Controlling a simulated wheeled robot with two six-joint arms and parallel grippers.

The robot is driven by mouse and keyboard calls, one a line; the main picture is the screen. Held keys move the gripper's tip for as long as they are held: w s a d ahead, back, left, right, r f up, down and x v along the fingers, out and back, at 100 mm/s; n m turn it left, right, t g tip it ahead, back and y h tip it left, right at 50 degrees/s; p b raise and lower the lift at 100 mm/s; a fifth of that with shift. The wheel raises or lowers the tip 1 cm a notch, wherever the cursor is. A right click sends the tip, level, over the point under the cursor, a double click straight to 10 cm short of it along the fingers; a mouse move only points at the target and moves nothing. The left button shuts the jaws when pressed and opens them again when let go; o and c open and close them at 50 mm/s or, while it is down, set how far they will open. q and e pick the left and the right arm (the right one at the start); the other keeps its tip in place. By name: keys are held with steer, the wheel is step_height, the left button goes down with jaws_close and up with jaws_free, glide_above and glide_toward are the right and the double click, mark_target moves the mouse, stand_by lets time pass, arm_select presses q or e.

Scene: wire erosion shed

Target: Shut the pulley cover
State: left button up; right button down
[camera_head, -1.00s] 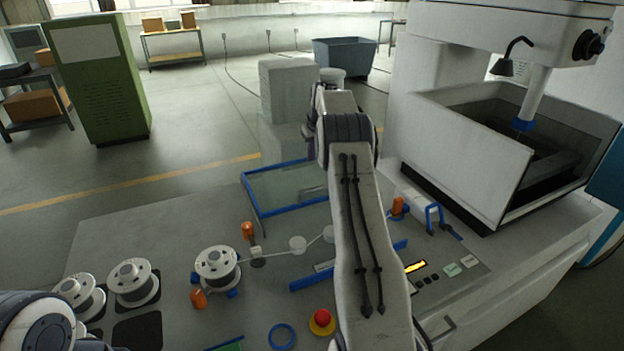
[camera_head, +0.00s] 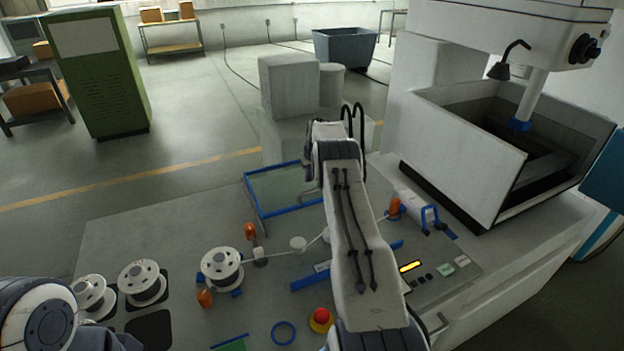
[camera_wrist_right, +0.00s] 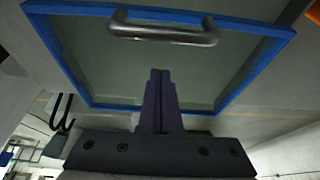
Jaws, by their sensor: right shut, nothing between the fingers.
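The pulley cover (camera_head: 252,196) is a clear panel in a blue frame. In the head view it stands raised at the back of the machine's grey deck, partly behind my right arm. The white pulleys (camera_head: 298,243) in front of it are uncovered. In the right wrist view the blue frame (camera_wrist_right: 262,68) fills the upper part, with a grey bar handle (camera_wrist_right: 165,35) across it. My right gripper (camera_wrist_right: 160,74) is shut and empty, its fingertips in front of the panel and just below the handle in the picture. Contact cannot be told. My left gripper is out of view.
White wire spools (camera_head: 221,268) sit on the deck at left. Orange knobs (camera_head: 204,298), a red stop button (camera_head: 320,318) and a blue ring (camera_head: 283,332) are on the deck. A white machine tank (camera_head: 460,150) stands at right.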

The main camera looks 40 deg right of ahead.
steer(key=shift+s+a+p, duration=0.25)
steer(key=shift+s+p, duration=0.5)
steer(key=shift+s, duration=0.15)
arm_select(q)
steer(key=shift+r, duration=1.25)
arm_select(e)
steer(key=shift+s+a+f, duration=0.1)
steer(key=shift+s+f, duration=0.1)
steer(key=shift+s, duration=0.2)
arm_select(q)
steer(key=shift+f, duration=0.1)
